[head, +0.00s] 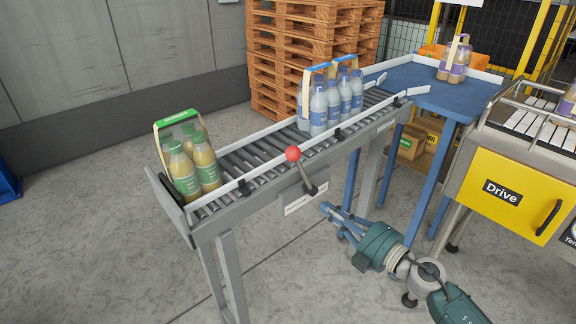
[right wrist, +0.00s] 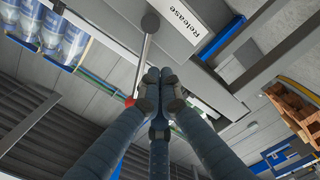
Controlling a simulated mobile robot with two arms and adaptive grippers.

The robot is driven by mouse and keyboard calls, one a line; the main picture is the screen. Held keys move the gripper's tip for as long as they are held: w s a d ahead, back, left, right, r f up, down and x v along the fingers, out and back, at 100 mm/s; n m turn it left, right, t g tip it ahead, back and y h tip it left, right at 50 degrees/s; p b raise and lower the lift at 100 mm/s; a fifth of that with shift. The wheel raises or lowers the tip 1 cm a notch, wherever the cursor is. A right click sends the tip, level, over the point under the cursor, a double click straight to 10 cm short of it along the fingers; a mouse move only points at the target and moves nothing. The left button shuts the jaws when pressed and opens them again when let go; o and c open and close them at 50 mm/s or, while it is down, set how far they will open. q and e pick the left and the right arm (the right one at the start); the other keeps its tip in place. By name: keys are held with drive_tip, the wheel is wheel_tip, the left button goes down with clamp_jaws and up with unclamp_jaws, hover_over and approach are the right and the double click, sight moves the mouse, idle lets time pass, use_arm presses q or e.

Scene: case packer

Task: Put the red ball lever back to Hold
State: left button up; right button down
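The lever's red ball (head: 292,153) sits up and to the left of its dark pivot on the near side of the roller conveyor (head: 235,213). In the right wrist view the lever's grey rod (right wrist: 143,62) runs from its round pivot (right wrist: 150,22) down to the red ball (right wrist: 129,101), which is partly hidden by a finger. A white label (right wrist: 185,20) near the pivot reads "Release"; I see no "Hold" lettering. My right gripper (head: 328,208) is below and right of the lever. Its fingertips (right wrist: 158,88) are together and look empty, beside the rod in the picture. My left gripper is out of view.
A green-topped bottle pack (head: 187,165) stands at the conveyor's near end, blue-topped packs (head: 330,100) farther up. A blue table (head: 425,85) adjoins the far end. A yellow "Drive" cabinet (head: 505,190) stands at right. The floor in front is clear.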

drive_tip(key=s+a+r+n+g+y, duration=0.1)
drive_tip(key=s+a+r+n, duration=0.1)
drive_tip(key=r, duration=0.4)
drive_tip(key=s+a+r+n+g+y, duration=0.1)
drive_tip(key=s+a+r+n, duration=0.2)
drive_tip(key=a+r+n, duration=0.1)
drive_tip(key=shift+r+n+g+y, duration=0.4)
drive_tip(key=shift+r+n, duration=0.4)
drive_tip(key=shift+r, duration=0.1)
drive_tip(key=shift+a, duration=0.15)
drive_tip(key=p+x, duration=0.3)
drive_tip(key=x, duration=0.7)
drive_tip(key=d, duration=0.1)
drive_tip(key=w+d+b, duration=0.1)
drive_tip(key=w+d, duration=0.1)
drive_tip(key=shift+d+r, duration=0.15)
drive_tip(key=shift+d, duration=0.15)
drive_tip(key=shift+a, duration=0.1)
